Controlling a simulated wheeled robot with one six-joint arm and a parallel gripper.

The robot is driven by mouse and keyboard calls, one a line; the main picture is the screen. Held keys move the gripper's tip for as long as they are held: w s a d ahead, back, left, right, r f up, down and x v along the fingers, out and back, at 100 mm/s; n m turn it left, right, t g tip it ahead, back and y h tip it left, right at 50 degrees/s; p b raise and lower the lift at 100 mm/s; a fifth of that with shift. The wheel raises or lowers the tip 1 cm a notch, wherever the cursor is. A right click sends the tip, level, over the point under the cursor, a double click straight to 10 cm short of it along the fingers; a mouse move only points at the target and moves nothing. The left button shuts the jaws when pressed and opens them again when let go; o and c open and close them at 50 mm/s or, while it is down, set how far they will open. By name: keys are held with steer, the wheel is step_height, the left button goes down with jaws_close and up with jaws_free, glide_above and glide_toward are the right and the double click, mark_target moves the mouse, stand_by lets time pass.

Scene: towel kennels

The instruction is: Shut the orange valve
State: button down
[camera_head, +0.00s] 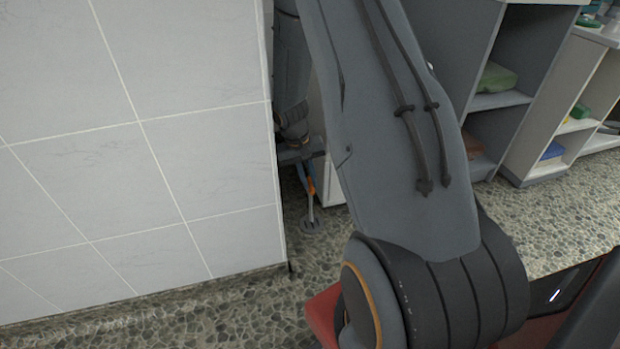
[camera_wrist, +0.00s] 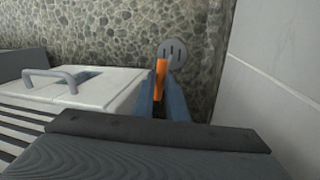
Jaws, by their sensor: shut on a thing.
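The orange valve (camera_wrist: 160,72) shows in the wrist view as a small upright orange bar between the blue fingers of my gripper (camera_wrist: 161,84). My gripper is shut on it. In the head view, my gripper (camera_head: 308,186) is low in the gap just right of the tiled wall, with a thin orange strip of the valve (camera_head: 303,180) beside the blue finger. Most of the valve and whatever it is mounted on are hidden by the fingers and the wall edge.
The tiled wall (camera_head: 130,130) stands close on one side. A white unit with a grey handle (camera_wrist: 55,78) is on the other. Shelves (camera_head: 500,100) stand at the right over pebbled floor.

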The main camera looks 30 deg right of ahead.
steer(key=m+p, duration=0.3)
steer(key=m, duration=0.1)
steer(key=shift+r+g, duration=0.15)
steer(key=shift+g, duration=0.25)
steer(key=m+y+p, duration=0.1)
steer(key=m+p, duration=0.2)
steer(key=m, duration=0.1)
steer(key=shift+w, duration=0.15)
steer(key=m+p, duration=0.2)
steer(key=m, duration=0.2)
steer(key=shift+w+d+g+y+p, duration=0.1)
steer(key=shift+d+g+y+p, duration=0.05)
steer(key=shift+g+y+p, duration=0.2)
steer(key=shift+d+m+y+p, duration=0.1)
steer(key=shift+m+y+p, duration=0.6)
steer(key=shift+m, duration=1.4)
steer(key=shift+w+h, duration=0.1)
steer(key=shift+h, duration=0.15)
steer(key=c, duration=1.8)
jaws_free()
steer(key=shift+o, duration=0.2)
steer(key=shift+p, duration=0.3)
steer(key=p+v, duration=0.2)
steer(key=v, duration=0.5)
steer(key=shift+r, duration=0.3)
